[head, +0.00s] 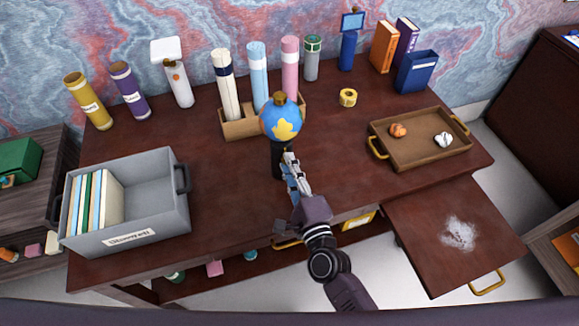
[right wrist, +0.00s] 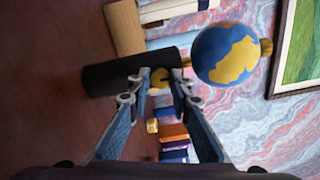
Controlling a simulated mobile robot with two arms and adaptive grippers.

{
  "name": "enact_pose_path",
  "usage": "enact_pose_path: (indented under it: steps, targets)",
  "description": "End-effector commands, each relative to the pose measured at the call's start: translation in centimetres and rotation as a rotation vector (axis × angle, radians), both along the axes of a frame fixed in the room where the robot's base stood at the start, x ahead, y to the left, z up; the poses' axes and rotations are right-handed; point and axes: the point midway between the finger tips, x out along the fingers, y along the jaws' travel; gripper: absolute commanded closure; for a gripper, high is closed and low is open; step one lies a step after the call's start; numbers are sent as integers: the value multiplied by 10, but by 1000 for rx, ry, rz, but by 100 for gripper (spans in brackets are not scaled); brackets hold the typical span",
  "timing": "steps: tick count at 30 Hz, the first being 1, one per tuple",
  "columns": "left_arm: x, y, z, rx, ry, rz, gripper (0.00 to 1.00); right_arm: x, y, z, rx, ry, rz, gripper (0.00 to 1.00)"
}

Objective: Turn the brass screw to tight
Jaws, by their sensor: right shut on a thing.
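A globe (head: 281,122) with blue seas and yellow land stands on a dark cylindrical stand (head: 277,160) near the middle of the desk. It also shows in the right wrist view (right wrist: 226,54), where the dark stand (right wrist: 110,75) lies sideways. A brass screw (right wrist: 160,77) shows at the stand, between the fingertips of my right gripper (right wrist: 160,84). My right gripper is shut on the screw. In the head view, the right gripper (head: 290,160) is against the stand, and the screw is hidden there. A brass knob (head: 280,98) tops the globe. My left gripper is not in view.
A wooden holder (head: 240,126) with several tubes stands behind the globe. A grey file box (head: 150,190) is at the left, a brown tray (head: 405,155) at the right. A yellow tape roll (head: 347,97) lies behind right. A board (head: 435,215) extends at the front right.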

Motion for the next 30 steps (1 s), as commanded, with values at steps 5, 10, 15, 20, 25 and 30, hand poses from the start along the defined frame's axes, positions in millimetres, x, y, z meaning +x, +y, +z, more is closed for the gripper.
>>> enact_pose_path:
  steps: [5,10,15,20,25,30]
  targets:
    - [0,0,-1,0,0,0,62,0,0,-1,11,6,1,100]
    - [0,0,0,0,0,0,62,0,0,-1,11,6,1,100]
    - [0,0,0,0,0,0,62,0,0,-1,11,5,1,75]
    - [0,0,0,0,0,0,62,0,0,-1,10,5,1,63]
    - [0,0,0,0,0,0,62,0,0,0,9,4,0,63]
    - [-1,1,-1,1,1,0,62,-8,-3,-2,8,6,0,63]
